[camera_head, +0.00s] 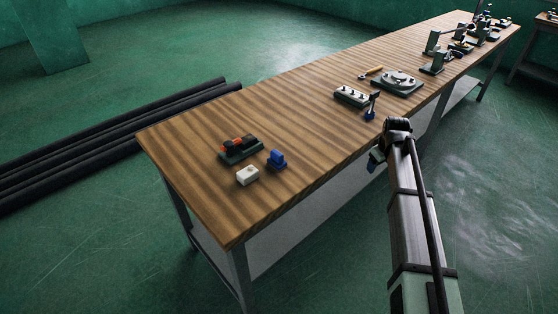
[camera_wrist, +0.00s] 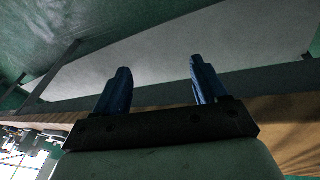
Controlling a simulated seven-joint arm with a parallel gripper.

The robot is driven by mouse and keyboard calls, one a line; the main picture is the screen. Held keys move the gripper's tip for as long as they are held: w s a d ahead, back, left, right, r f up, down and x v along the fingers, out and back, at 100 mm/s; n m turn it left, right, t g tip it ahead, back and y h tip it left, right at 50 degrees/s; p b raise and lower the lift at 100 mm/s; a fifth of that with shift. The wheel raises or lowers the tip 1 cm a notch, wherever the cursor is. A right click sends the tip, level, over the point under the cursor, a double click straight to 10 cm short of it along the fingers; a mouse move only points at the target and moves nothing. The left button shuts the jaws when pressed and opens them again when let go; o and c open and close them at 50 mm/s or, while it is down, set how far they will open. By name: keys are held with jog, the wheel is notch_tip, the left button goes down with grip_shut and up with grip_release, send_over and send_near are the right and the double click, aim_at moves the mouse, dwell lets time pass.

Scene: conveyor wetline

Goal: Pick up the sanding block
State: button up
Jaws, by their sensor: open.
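No object is plainly marked as the sanding block. In the head view, a small white block (camera_head: 247,175) and a blue block-like piece (camera_head: 277,159) with a raised top sit side by side near the table's near-left end. I cannot tell for certain which of these is the sanding block. My gripper (camera_wrist: 159,66) shows in the wrist view with its two blue fingers spread apart and nothing between them. In the head view my arm's end is beside the table's right long edge, well to the right of both blocks. The fingers are not clear there.
A dark green fixture with a black and orange piece (camera_head: 239,147) stands just behind the blocks. A switch-like box (camera_head: 351,96), a round-topped device (camera_head: 397,81) and several machines stand farther along the wooden table (camera_head: 300,110). The tabletop between the two groups is clear.

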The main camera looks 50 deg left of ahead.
jog(key=s+a+r+n, duration=0.1)
jog(key=s+a+r, duration=0.1)
jog(key=a+r, duration=0.55)
jog(key=n+g+h, duration=0.2)
jog(key=g, duration=0.1)
send_near(277, 152)
notch_tip(277, 152, down, 12)
jog(key=shift+d+f, duration=0.1)
jog(key=shift+c, duration=0.4)
jog(key=c, duration=1.1)
notch_tip(277, 152, up, 10)
jog(key=shift+r, duration=0.1)
